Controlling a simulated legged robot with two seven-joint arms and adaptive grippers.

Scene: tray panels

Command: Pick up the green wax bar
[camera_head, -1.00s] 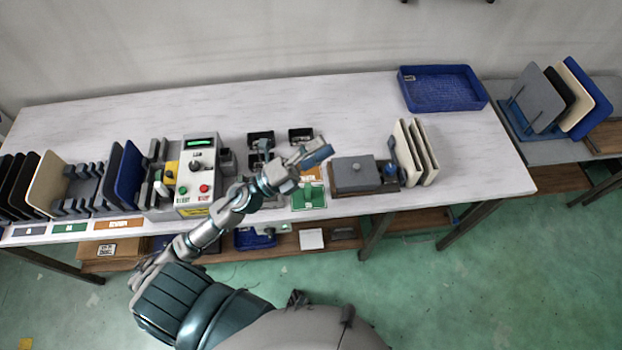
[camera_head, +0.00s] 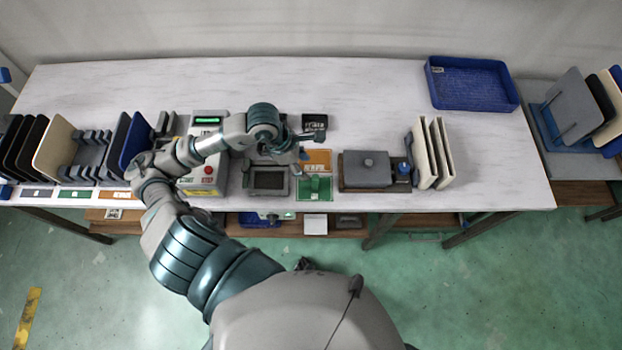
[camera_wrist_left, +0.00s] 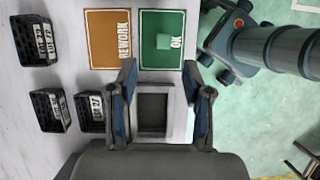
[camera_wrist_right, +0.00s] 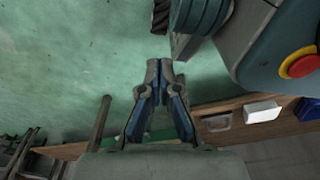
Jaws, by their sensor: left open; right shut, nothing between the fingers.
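The green wax bar (camera_wrist_left: 163,41) is a small green block lying on the green OK mat (camera_wrist_left: 176,60) in the left wrist view. In the head view the bar (camera_head: 315,184) is a small patch on the mat (camera_head: 324,196). My left gripper (camera_head: 306,146) is over the bench, beyond the mat. In the left wrist view its fingers (camera_wrist_left: 159,72) are open and empty, with the bar ahead between the fingertip directions, not touched. My right gripper (camera_wrist_right: 159,65) is shut and empty, above the floor in its wrist view.
An orange REWORK mat (camera_wrist_left: 108,40) adjoins the green mat. A grey fixture with a dark recess (camera_head: 268,181) stands left of it, and a grey block (camera_head: 366,167) on a board to its right. Small black bins (camera_wrist_left: 35,42) stand nearby. The back right bench is clear up to a blue tray (camera_head: 472,86).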

